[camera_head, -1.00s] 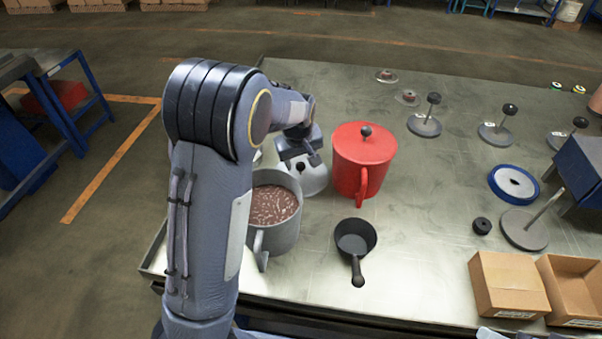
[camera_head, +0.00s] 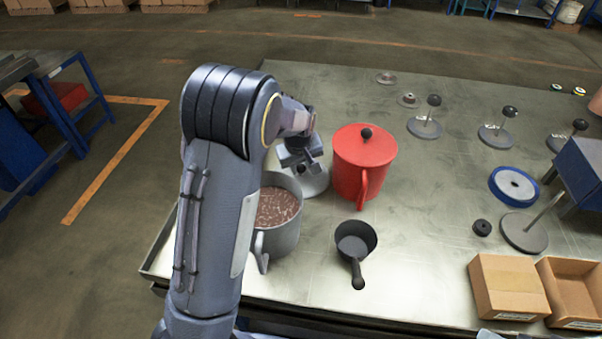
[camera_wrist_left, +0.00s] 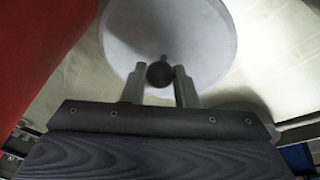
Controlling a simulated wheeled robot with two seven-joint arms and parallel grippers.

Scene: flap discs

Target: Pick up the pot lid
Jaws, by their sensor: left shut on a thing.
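The pot lid is a pale grey disc with a dark ball knob. In the head view the lid (camera_head: 317,183) is beside the grey pot (camera_head: 284,238), partly hidden by my left gripper (camera_head: 303,164). In the left wrist view the lid (camera_wrist_left: 205,35) fills the upper middle, with its knob (camera_wrist_left: 160,75) between the two fingers of my left gripper (camera_wrist_left: 159,80). That gripper is shut on the knob. I cannot tell whether the lid touches the table. The grey pot is open and holds brown, speckled contents. My right gripper is not in view.
A red lidded pot (camera_head: 362,170) stands just right of the pot lid. A small dark saucepan (camera_head: 355,242) sits in front of it. Cardboard boxes (camera_head: 508,285), a blue-rimmed disc (camera_head: 513,186) and knobbed stands (camera_head: 425,127) are farther right.

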